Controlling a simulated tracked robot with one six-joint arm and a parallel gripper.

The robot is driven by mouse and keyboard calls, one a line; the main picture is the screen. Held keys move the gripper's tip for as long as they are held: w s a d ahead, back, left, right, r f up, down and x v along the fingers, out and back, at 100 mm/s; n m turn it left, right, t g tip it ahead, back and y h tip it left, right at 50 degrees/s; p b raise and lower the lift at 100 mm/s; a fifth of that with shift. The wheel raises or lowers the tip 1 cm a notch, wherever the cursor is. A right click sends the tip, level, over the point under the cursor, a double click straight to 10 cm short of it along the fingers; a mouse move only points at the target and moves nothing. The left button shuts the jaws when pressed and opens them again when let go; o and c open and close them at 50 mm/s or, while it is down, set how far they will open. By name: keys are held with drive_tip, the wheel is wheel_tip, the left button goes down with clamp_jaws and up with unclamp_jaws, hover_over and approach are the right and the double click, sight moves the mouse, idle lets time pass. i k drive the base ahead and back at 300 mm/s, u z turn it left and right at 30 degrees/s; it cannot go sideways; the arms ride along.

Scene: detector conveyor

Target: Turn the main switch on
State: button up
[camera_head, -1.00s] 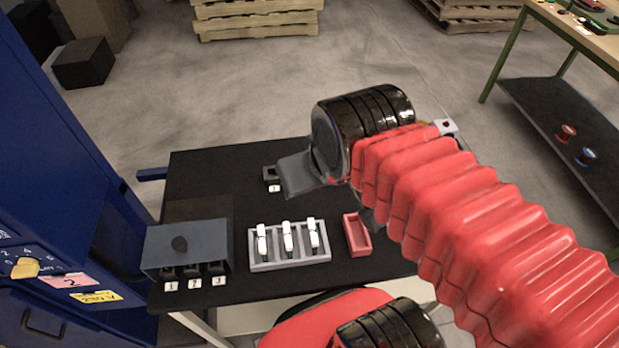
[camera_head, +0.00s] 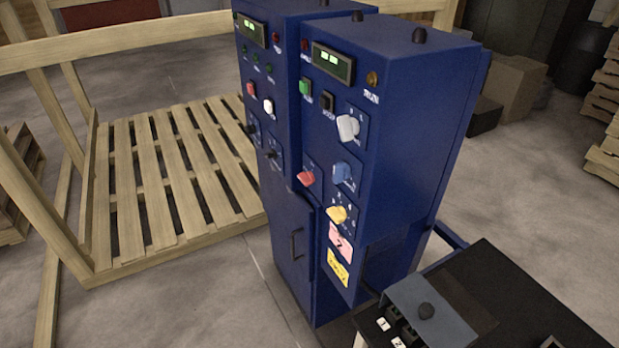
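The blue control cabinet (camera_head: 418,110) stands in the middle of the head view. Its right front panel bears a white rotary knob (camera_head: 348,127), a blue knob (camera_head: 342,172), a red knob (camera_head: 307,177) and a yellow knob (camera_head: 337,214). A green button (camera_head: 306,87) and a black button (camera_head: 328,101) sit below a lit display (camera_head: 331,62). The left panel has another lit display (camera_head: 250,30), a red button (camera_head: 251,88) and a white button (camera_head: 268,105). The labels are too small to tell which one is the main switch. My gripper is out of view.
A black table (camera_head: 490,270) with a grey box (camera_head: 432,312) on it stands at the lower right, close to the cabinet. A wooden pallet (camera_head: 165,180) with a timber frame lies to the left. Bare floor (camera_head: 220,300) shows in front of the cabinet.

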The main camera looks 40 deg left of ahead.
sight(308, 179)
drive_tip(key=u, duration=1.8)
drive_tip(key=k, duration=0.6)
drive_tip(key=u, duration=0.25)
drive_tip(key=i, duration=0.7)
drive_tip(key=u, duration=0.4)
